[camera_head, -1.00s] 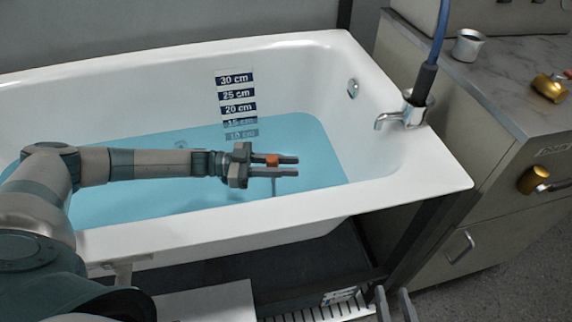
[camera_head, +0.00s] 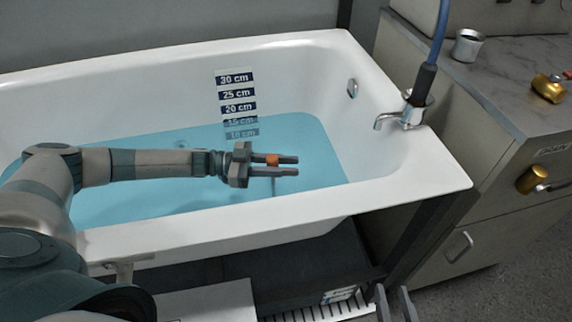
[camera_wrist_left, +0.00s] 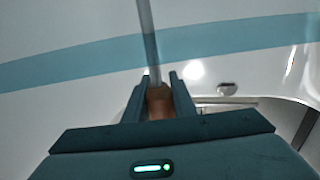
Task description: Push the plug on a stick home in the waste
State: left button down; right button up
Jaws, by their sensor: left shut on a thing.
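My left gripper (camera_head: 289,166) reaches in over the water of the white bathtub (camera_head: 330,75) and is shut on the orange handle (camera_head: 272,160) of the plug on a stick. In the left wrist view the brownish handle (camera_wrist_left: 158,98) sits between the fingers (camera_wrist_left: 159,82), and the thin grey stick (camera_wrist_left: 147,35) runs away from it. The plug end and the waste cannot be made out. My right gripper (camera_head: 393,298) shows at the bottom edge of the head view with its two fingers apart and nothing seen between them.
Blue water (camera_head: 180,180) covers the tub floor, with a depth scale (camera_head: 236,92) on the back wall. A chrome tap (camera_head: 402,115) with a blue hose stands on the right rim. A grey cabinet (camera_head: 465,190) bearing a metal cup (camera_head: 467,46) and a brass piece (camera_head: 547,87) stands at the right.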

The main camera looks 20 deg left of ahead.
aim_at(274, 186)
pick_arm(q)
jog(key=shift+f+b, duration=1.2)
jog(key=shift+f, duration=0.7)
jog(key=shift+d+f+b, duration=0.15)
jog(key=shift+f+b, duration=0.3)
jog(key=shift+f, duration=0.35)
jog(key=shift+r, duration=0.15)
jog(key=shift+r+p, duration=1.85)
jog(key=shift+a+p, duration=0.2)
jog(key=shift+p, duration=0.35)
dwell(1.0)
jog(key=shift+f+b, duration=0.9)
jog(key=shift+f, duration=0.6)
